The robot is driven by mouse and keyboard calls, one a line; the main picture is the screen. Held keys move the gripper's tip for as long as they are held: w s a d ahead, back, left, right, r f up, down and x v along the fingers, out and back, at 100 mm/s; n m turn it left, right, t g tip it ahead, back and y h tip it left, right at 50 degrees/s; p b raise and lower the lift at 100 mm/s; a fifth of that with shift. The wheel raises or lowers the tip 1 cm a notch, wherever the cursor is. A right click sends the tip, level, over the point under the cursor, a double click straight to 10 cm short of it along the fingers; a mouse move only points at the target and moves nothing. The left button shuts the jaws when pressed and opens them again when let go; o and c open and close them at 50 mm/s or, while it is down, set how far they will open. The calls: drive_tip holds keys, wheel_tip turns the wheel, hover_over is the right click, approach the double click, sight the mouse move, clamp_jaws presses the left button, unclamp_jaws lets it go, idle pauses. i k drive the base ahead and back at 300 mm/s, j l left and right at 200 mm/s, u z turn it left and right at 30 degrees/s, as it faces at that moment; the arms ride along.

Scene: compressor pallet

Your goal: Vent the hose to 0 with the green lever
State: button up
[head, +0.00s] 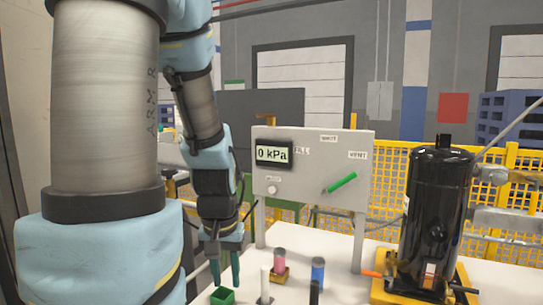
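The green lever (340,184) is on the light grey panel (318,146). It slants up to the right, toward the VENT label (357,155). The panel's display (272,154) reads 0 kPa. My gripper (225,283) hangs down left of and below the panel, well apart from the lever. Its two fingers are spread with a gap, and I see nothing between them. A thin grey line (510,130) runs from the upper right down toward the black compressor (437,215); I cannot tell whether it is the hose.
A small green box (222,296) is just below my fingers. A pink cylinder (279,262), a white one (265,284) and a blue one (318,271) stand on the white tabletop (345,288). The compressor's yellow base is at right. A yellow fence (391,178) stands behind.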

sight(347, 179)
drive_tip(key=l+u, duration=0.25)
drive_tip(key=l, duration=0.2)
drive_tip(key=k+l+u, duration=0.25)
drive_tip(key=l, duration=0.15)
drive_tip(key=l+u, duration=0.25)
drive_tip(key=l, duration=0.15)
